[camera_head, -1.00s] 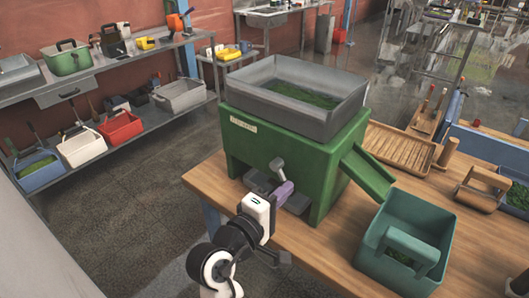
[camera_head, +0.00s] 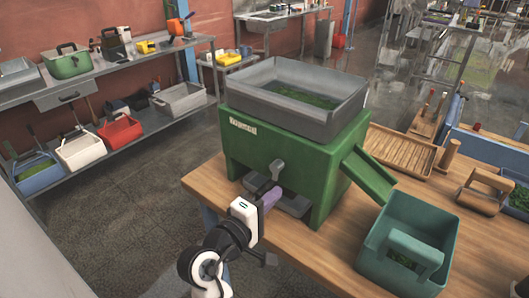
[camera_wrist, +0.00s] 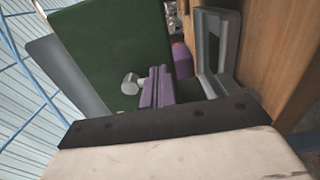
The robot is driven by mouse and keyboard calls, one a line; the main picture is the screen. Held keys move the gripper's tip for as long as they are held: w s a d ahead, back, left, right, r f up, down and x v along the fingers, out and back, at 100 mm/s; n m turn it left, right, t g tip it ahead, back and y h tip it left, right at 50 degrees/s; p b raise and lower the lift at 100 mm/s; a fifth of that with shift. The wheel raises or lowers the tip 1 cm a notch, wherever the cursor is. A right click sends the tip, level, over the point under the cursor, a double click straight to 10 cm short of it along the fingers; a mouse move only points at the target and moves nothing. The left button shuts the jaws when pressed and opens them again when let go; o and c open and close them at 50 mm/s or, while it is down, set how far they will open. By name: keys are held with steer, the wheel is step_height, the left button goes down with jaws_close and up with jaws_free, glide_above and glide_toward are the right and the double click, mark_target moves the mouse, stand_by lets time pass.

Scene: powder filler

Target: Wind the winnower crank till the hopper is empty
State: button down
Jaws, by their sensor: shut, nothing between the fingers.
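The green winnower (camera_head: 300,165) stands on a wooden table with its open grey hopper (camera_head: 345,118) on top. Green material (camera_head: 305,97) lies in the hopper. The grey crank (camera_head: 277,170) sticks out of the front wall; its stub (camera_wrist: 129,84) shows in the wrist view. My gripper (camera_wrist: 155,88) is shut, its ridged purple fingers just beside the crank stub with nothing between them. A rounded purple piece (camera_wrist: 182,60), perhaps the crank's grip, lies just beyond the fingers. In the head view purple parts overlap, so contact is unclear.
A grey tray (camera_head: 295,205) sits low at the winnower's front. A green chute (camera_head: 368,175) slopes right toward a teal bin (camera_head: 440,222) holding some green material. A wooden ribbed tray (camera_head: 400,150) lies behind. Shelves with bins stand at left.

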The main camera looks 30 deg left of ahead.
steer(key=shift+a+f, duration=0.2)
steer(key=shift+a, duration=0.25)
steer(key=shift+w+a+r+p, duration=0.1)
steer(key=shift+a+p, duration=0.2)
steer(key=shift+a, duration=0.65)
